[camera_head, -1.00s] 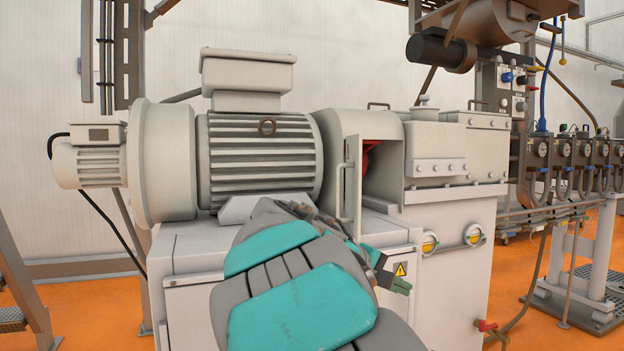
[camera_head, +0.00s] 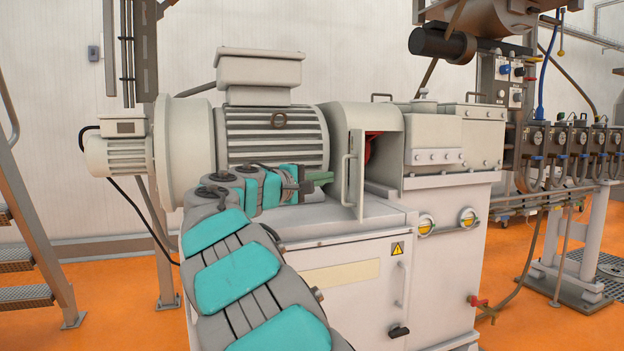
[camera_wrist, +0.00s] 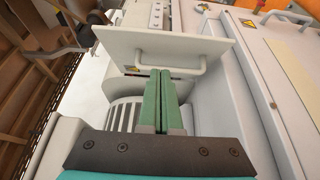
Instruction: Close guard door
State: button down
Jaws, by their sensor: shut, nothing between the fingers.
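The guard door (camera_head: 357,170) is a pale panel with a bar handle (camera_head: 344,180). It stands open, swung out from the coupling housing (camera_head: 372,118), and a red part (camera_head: 371,148) shows inside. My gripper (camera_head: 325,177) has green fingers and is to the left of the door, on the handle side, in front of the motor. In the wrist view the fingers (camera_wrist: 162,85) are shut and empty. They point at the door (camera_wrist: 125,42), with their tips near its handle (camera_wrist: 155,70). I cannot tell whether they touch it.
The ribbed motor (camera_head: 275,137) lies behind my gripper. The machine's cabinet (camera_head: 340,270) stands below, with a warning label and a dark latch. A metal stair (camera_head: 30,220) is at the far left. Gauges and hoses (camera_head: 560,145) are at the right.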

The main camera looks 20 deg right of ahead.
aim_at(360, 174)
jog(key=shift+d, duration=3.3)
